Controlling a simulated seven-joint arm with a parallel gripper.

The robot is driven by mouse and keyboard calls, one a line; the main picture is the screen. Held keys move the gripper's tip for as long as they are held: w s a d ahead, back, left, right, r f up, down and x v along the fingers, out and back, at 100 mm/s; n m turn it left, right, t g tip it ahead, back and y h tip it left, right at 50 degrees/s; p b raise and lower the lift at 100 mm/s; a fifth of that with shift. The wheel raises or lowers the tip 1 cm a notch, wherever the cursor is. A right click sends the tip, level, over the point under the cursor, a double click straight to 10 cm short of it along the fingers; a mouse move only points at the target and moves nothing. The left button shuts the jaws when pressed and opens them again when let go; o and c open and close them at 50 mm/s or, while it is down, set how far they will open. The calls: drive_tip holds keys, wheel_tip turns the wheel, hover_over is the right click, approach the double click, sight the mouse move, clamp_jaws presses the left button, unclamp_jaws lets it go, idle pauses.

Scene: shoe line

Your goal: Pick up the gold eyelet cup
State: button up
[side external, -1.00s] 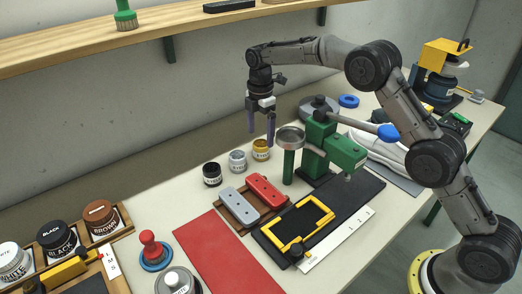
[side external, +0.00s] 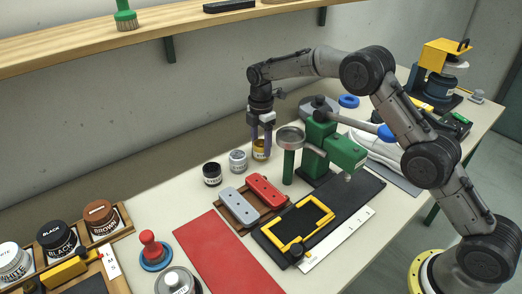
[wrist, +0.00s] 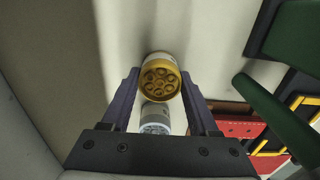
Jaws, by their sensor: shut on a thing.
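The gold eyelet cup (side external: 260,152) stands on the table at the right end of a row of three cups, beside the green press. My gripper (side external: 261,148) is down around it, one finger on each side, and is shut on it. In the wrist view the gold cup (wrist: 160,76) shows its top with several round eyelets between the tips of my gripper (wrist: 160,82). The silver cup (side external: 238,161) is just left of it; it also shows in the wrist view (wrist: 156,118). The black cup (side external: 212,174) is farther left.
The green press (side external: 322,150) with its round dish (side external: 290,138) stands close to the right of my gripper. A wooden tray with a grey block (side external: 238,206) and a red block (side external: 266,190) lies in front. A red mat (side external: 225,255) is nearer. The wall is behind.

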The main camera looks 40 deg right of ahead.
clamp_jaws()
drive_tip(key=shift+r, duration=0.1)
